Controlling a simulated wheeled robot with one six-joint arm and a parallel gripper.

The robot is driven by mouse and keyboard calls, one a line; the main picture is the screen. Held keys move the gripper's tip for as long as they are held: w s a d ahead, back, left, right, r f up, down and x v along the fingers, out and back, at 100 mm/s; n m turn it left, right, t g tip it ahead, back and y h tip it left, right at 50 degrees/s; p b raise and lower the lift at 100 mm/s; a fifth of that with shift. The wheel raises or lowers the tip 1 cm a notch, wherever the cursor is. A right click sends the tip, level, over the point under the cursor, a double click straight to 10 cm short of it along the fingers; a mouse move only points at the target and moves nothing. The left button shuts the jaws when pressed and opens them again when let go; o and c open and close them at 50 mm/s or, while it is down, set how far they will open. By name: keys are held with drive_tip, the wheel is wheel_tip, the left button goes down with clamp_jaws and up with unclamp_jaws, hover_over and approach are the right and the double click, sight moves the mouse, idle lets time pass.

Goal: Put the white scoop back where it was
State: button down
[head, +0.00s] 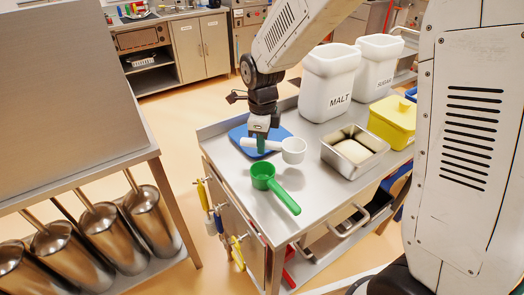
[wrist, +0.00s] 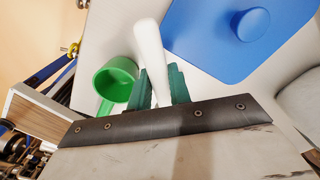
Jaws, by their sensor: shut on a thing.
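The white scoop (head: 292,150) has a round cup and a straight handle. In the head view its cup points right and its handle lies across my gripper (head: 262,143). In the wrist view the white handle (wrist: 150,60) stands between the two green fingers of my gripper (wrist: 161,88), which are shut on it. The scoop's cup is hidden in the wrist view. A green scoop (head: 264,178) lies on the steel counter (head: 235,178) just in front of the held scoop; its cup also shows in the wrist view (wrist: 115,78), left of the fingers.
A blue lid with a knob (head: 239,135) lies behind my gripper. White bins marked MALT (head: 330,85) and SUGAR (head: 378,65) stand at the back. A steel pan (head: 335,163) with a pale block and a yellow tub (head: 393,122) stand to the right. The front counter edge is near.

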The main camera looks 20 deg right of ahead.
drive_tip(key=shift+a+f, duration=0.1)
drive_tip(key=shift+f, duration=1.65)
drive_tip(key=shift+f, duration=0.15)
drive_tip(key=c, duration=1.6)
unclamp_jaws()
drive_tip(key=shift+o, duration=0.2)
